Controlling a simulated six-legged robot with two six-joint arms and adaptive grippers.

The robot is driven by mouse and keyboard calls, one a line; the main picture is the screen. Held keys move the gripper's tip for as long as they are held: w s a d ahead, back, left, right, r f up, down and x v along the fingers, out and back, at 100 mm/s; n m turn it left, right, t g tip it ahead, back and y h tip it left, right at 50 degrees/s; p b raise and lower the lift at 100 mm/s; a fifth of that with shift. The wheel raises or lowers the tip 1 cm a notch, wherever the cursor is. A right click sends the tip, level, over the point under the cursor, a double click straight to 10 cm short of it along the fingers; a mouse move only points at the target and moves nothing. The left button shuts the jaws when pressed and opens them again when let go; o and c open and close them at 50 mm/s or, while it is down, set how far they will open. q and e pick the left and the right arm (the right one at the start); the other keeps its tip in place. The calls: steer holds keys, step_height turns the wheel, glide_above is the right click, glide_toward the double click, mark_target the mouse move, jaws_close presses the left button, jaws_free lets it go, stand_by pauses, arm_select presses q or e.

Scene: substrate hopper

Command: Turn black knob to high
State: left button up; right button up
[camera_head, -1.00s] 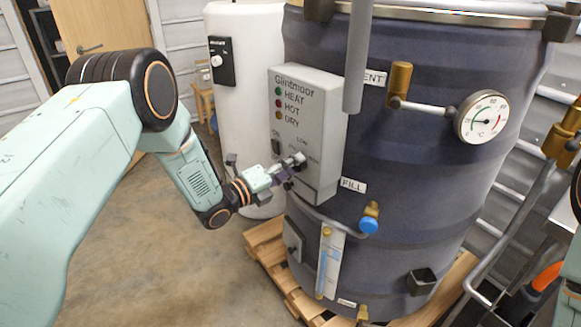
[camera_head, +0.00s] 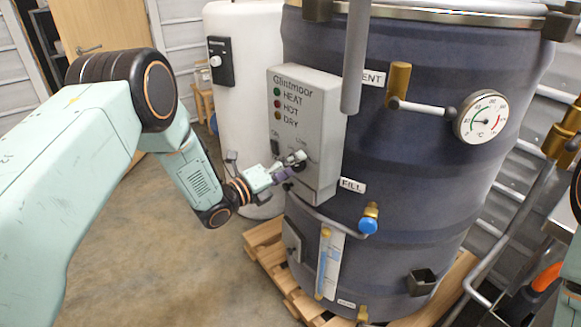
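A grey control box (camera_head: 308,130) labelled Glintmoor is mounted on the dark blue tank. It has HEAT, HOT and DRY lights, a dark switch (camera_head: 275,147) and a "LOW" marking beside the knob area. The black knob (camera_head: 299,167) is mostly hidden behind my gripper, so its pointer position cannot be read. My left gripper (camera_head: 291,166) is at the lower front of the box, right at the knob. Its fingers look spread apart, one above and one below, but whether they touch the knob is unclear. My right gripper is not in view.
The dark blue tank (camera_head: 420,170) carries a round gauge (camera_head: 482,118), a brass vent valve (camera_head: 398,80) and a blue fill valve (camera_head: 368,226). It stands on a wooden pallet (camera_head: 268,246). A white cylinder (camera_head: 245,110) with its own knob stands behind left. Floor at lower left is clear.

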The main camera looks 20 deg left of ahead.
arm_select(q)
steer(key=shift+s+a+f, duration=0.1)
steer(key=shift+s, duration=0.15)
steer(key=v, duration=1.2)
steer(key=shift+w, duration=0.1)
